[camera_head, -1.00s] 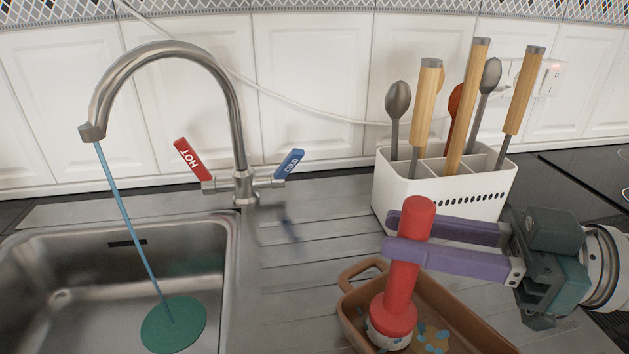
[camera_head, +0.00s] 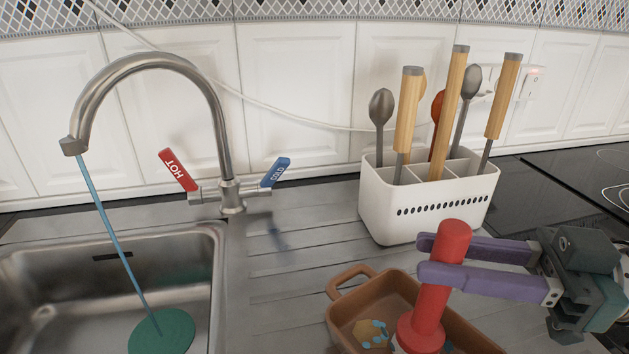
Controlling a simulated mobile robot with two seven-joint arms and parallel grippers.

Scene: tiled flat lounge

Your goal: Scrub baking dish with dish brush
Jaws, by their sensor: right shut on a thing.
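The brown baking dish (camera_head: 345,296) rests on the ribbed drainboard right of the sink, partly cut off by the bottom edge. A yellowish stain with blue drops (camera_head: 371,333) shows on its inside. The red dish brush (camera_head: 433,285) stands nearly upright over the dish. My right gripper (camera_head: 437,262), with purple fingers, is shut around the brush handle. The brush's bristle end is at the bottom edge of the view, so its contact with the dish is hard to tell. My left gripper is not in view.
A white utensil holder (camera_head: 430,212) with several utensils stands just behind the dish. On the left, the tap (camera_head: 222,130) runs a blue stream into the steel sink (camera_head: 60,285), onto a teal disc (camera_head: 162,333). A black hob (camera_head: 570,185) is at right.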

